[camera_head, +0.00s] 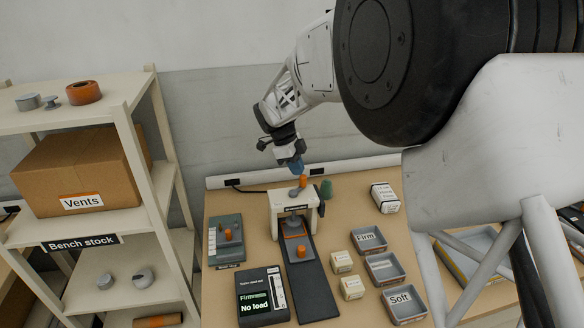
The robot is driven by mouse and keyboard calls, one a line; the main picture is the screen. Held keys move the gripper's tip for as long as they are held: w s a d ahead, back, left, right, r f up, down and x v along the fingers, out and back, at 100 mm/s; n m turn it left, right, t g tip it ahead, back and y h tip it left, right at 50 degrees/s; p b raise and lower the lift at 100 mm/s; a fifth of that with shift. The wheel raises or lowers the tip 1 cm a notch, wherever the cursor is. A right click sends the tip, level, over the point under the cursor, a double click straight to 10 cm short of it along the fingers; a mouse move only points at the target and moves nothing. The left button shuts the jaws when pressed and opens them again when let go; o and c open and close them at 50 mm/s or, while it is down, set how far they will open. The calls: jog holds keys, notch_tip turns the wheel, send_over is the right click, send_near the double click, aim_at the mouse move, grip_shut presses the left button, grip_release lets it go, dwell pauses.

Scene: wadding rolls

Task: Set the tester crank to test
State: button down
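The tester (274,203) is a small white frame over a dark track on the tan bench, with a dark label on its front. An orange knob (303,181) with a small grey part beside it stands on its top; this looks like the crank, but its setting is too small to read. My gripper (294,166), with blue fingertips, points down just above and slightly left of the knob. A contact or gap between them cannot be told, nor whether the fingers are open. The display box (262,296) in front reads "No load".
A green-grey device (226,241) with an orange knob lies left of the tester. Trays marked Firm (366,252) and Soft (404,319), small cream blocks (353,288) and a white labelled package (385,197) lie to the right. A shelf (133,150) stands at left.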

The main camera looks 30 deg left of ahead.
jog(key=shift+w+d+m+g, duration=0.15)
jog(key=shift+d+m+g, duration=0.15)
jog(key=shift+d+m, duration=0.9)
jog(key=shift+s+d+n, duration=0.15)
jog(key=shift+d+n, duration=0.05)
jog(key=shift+d, duration=0.4)
jog(key=shift+s+d+n, duration=0.15)
jog(key=shift+d+n, duration=0.05)
jog(key=shift+d, duration=0.35)
jog(key=shift+d+m, duration=0.15)
jog(key=shift+m, duration=0.15)
dwell(0.4)
